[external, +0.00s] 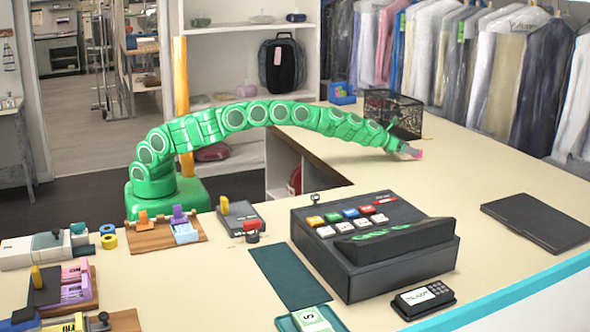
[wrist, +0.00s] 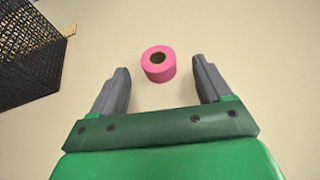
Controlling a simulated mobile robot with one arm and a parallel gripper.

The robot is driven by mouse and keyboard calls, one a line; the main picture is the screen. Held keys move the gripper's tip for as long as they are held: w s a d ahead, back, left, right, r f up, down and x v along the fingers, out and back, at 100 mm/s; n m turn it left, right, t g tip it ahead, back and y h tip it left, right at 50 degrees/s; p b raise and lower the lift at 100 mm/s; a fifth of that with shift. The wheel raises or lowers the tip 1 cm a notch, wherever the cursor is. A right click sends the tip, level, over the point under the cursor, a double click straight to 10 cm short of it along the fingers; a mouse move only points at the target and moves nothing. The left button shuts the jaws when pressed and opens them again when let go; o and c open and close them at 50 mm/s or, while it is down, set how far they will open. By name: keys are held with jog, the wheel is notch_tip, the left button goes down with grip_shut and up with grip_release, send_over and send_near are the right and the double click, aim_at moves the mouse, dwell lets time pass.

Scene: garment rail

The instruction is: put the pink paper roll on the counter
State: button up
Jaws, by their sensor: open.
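The pink paper roll (wrist: 158,65) stands on the cream counter (wrist: 225,35) in the wrist view, with its hollow brown core facing up. It lies just beyond and between the two dark fingers of my gripper (wrist: 162,88). The fingers are apart with nothing held between them. In the external view my gripper (external: 412,152) is stretched low over the counter (external: 460,190), and a bit of the pink roll (external: 418,155) shows at its tip. Most of the roll is hidden there by the fingers.
A black mesh basket (external: 392,113) stands just behind my gripper; it also shows at the left of the wrist view (wrist: 30,50). A black cash register (external: 375,240) and a dark flat folder (external: 537,221) are nearer the front. Bagged garments hang behind. Counter right of my gripper is clear.

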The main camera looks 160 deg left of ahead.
jog(key=shift+s+a+f, duration=0.1)
jog(key=shift+a+f, duration=0.3)
jog(key=shift+a, duration=0.35)
jog(key=shift+x, duration=0.9)
jog(key=shift+r, duration=0.1)
jog(key=shift+c, duration=0.4)
jog(key=c, duration=1.1)
jog(key=shift+c, duration=0.2)
